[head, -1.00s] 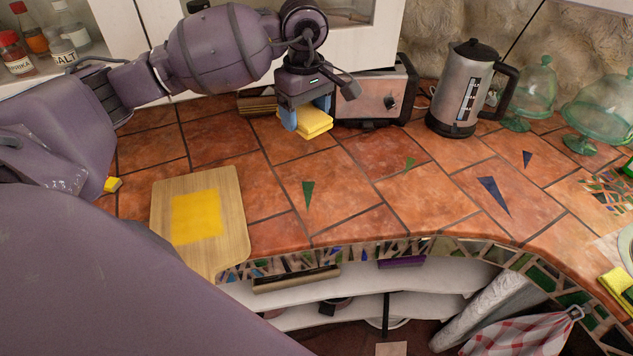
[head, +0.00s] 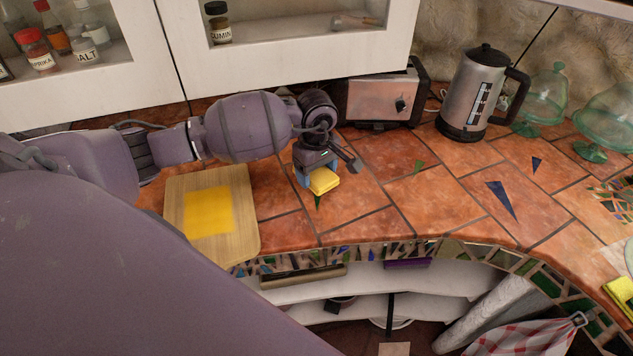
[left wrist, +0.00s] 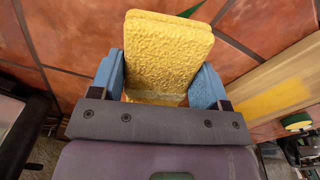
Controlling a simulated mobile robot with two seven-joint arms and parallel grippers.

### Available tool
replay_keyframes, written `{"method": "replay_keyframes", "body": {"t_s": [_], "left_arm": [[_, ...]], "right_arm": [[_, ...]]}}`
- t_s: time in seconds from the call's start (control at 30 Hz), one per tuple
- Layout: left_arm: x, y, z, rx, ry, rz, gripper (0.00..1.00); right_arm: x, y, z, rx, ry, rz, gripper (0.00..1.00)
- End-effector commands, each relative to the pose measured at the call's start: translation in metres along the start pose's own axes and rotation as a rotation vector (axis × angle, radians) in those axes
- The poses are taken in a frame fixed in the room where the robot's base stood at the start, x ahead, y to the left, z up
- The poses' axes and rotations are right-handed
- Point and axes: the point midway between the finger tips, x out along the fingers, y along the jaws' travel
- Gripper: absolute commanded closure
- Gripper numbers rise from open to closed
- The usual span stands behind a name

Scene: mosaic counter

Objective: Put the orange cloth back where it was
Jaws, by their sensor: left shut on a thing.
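My left gripper (head: 316,176) is shut on a folded yellow cloth (head: 325,181) and holds it near the counter, right of the cutting board. In the left wrist view the cloth (left wrist: 167,50) sits between the two blue fingers. It looks thick, textured and folded in layers, and more yellow than orange. Whether it touches the counter I cannot tell. A wooden cutting board (head: 245,225) lies to the left of the gripper, with a flat orange-yellow square (head: 209,211) on it. My right gripper is not in view.
A toaster (head: 378,103), a kettle (head: 474,95) and green glass domes (head: 547,97) stand along the back. The tiled counter (head: 430,200) is mostly clear in the middle. An open shelf runs below its front edge.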

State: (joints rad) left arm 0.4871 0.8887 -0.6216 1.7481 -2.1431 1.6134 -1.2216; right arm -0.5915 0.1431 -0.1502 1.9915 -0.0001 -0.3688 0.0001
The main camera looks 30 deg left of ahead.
Motion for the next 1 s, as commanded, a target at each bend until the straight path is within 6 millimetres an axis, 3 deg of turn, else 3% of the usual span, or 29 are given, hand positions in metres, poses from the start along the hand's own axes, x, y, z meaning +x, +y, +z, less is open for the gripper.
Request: {"method": "replay_keyframes", "body": {"t_s": [0.33, 0.77, 0.8, 0.93, 1.0], "left_arm": [[0.039, 0.000, 0.001, -0.001, -0.002, -0.001, 0.53], [0.045, 0.000, 0.000, 0.001, 0.000, 0.000, 0.53], [0.045, 0.000, 0.000, 0.001, 0.000, 0.000, 0.27], [0.044, 0.000, 0.000, 0.000, 0.000, 0.000, 0.07], [0.044, 0.000, 0.000, 0.000, 0.000, 0.000, 0.05]], "right_arm": [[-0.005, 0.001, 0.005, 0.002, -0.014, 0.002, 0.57], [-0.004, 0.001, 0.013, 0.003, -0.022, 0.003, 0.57], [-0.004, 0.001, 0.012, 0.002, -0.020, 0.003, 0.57], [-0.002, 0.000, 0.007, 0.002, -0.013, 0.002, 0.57], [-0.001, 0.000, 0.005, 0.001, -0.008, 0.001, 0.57]]}}
